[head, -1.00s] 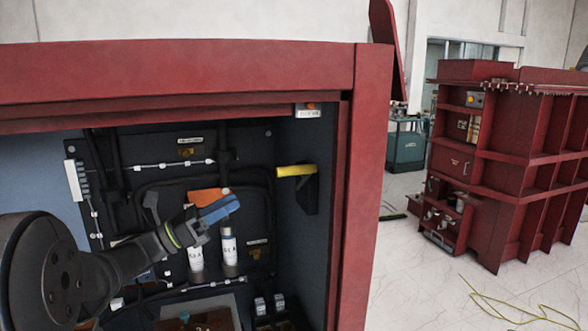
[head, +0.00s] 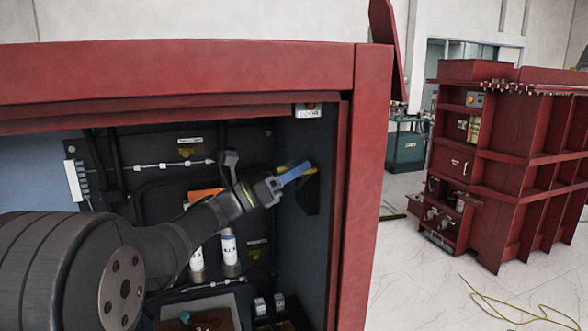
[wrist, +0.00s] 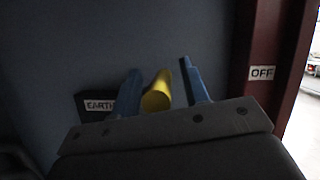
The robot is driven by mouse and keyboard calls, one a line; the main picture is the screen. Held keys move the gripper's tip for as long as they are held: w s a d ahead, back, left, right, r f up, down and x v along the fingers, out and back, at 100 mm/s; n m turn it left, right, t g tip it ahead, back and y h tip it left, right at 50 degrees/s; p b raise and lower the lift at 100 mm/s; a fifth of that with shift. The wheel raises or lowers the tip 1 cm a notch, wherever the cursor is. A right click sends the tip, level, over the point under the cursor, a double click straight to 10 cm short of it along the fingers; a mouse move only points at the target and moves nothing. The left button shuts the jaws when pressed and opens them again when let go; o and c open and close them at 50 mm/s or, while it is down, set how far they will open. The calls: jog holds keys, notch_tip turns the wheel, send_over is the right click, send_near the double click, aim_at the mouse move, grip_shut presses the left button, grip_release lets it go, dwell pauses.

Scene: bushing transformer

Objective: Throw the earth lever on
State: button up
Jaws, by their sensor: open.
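The yellow earth lever (wrist: 157,92) sticks out from the right inner wall of the cabinet, beside a dark plate with an "EARTH" label (wrist: 100,106). In the wrist view my gripper (wrist: 160,68) is open, with one blue finger on each side of the lever. A gap shows on the lever's right; I cannot tell whether the left finger touches it. In the head view my gripper (head: 297,173) covers most of the lever, and only a bit of yellow (head: 311,171) shows. An "OFF" sign (wrist: 262,73) is on the red frame at right.
The red cabinet frame (head: 370,200) stands close to the right of my gripper. The back panel holds cables, an orange part (head: 203,195) and white-labelled cylinders (head: 229,245). An open-topped box (head: 225,305) sits below. Another red unit (head: 500,170) stands outside at right.

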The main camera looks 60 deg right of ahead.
grip_shut()
dwell(0.3)
notch_tip(320, 180, down, 16)
jog(key=s+a+m+g+y, duration=0.1)
jog(key=m+g+y, duration=0.3)
jog(key=m, duration=1.3)
jog(key=shift+s+a+f+m+y, duration=0.2)
jog(key=shift+m+y, duration=0.2)
jog(key=shift+y, duration=1.5)
jog(key=shift+f, duration=0.15)
